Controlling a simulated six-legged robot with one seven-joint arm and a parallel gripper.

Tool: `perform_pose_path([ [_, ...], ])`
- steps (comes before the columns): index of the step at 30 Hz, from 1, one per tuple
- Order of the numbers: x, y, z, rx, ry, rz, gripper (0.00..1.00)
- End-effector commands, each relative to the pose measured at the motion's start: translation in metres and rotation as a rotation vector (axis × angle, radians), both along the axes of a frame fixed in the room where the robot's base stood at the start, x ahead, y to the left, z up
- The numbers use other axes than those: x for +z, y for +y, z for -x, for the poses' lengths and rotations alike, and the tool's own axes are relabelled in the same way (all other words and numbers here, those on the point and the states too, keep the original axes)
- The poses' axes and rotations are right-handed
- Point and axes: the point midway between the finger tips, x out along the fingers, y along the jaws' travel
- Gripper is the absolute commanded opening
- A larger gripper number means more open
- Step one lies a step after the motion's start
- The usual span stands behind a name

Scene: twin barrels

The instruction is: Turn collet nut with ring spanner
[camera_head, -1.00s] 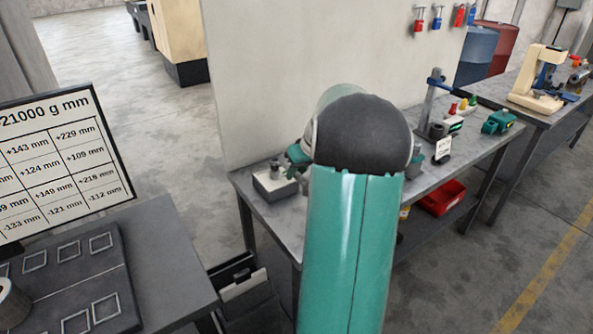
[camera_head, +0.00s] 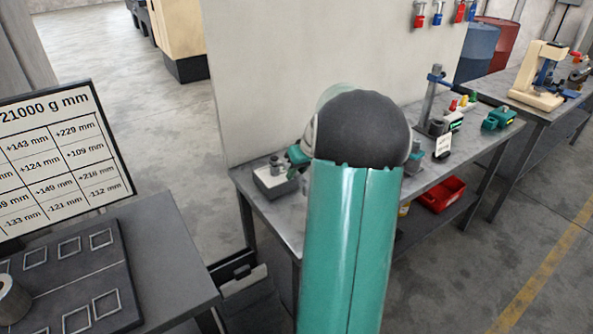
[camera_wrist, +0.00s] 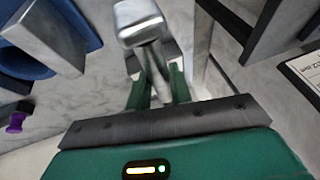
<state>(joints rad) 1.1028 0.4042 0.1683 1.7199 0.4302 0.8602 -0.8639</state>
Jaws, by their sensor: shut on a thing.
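My gripper shows in the wrist view (camera_wrist: 159,88), its two green fingers shut on a grey metal shaft, which I take to be the ring spanner (camera_wrist: 154,58). The shaft widens into a pale, blocky end at the top of that view. Its ring is not clearly seen. In the head view, a pale block with a small grey metal post (camera_head: 275,166) stands at the bench's left end; the collet nut itself is too small to make out. A green part of my wrist is just right of the block. My arm hides the fingers and spanner there.
The grey bench (camera_head: 432,178) also bears a blue-and-grey stand (camera_head: 437,100) and a green vise (camera_head: 500,117). A red bin (camera_head: 441,195) is below. A pale wall panel (camera_head: 290,70) rises behind. A board with numbers (camera_head: 60,160) stands over a dark table at left.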

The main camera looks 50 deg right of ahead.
Motion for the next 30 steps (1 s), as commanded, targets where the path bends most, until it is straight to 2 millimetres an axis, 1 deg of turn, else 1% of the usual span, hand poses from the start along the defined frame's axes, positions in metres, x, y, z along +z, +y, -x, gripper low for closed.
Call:
perform_pose_path([
  [19, -0.003, 0.001, -0.001, -0.005, -0.001, 0.001, 0.0],
  [30, -0.003, 0.018, -0.008, -0.146, -0.001, 0.002, 0.0],
])
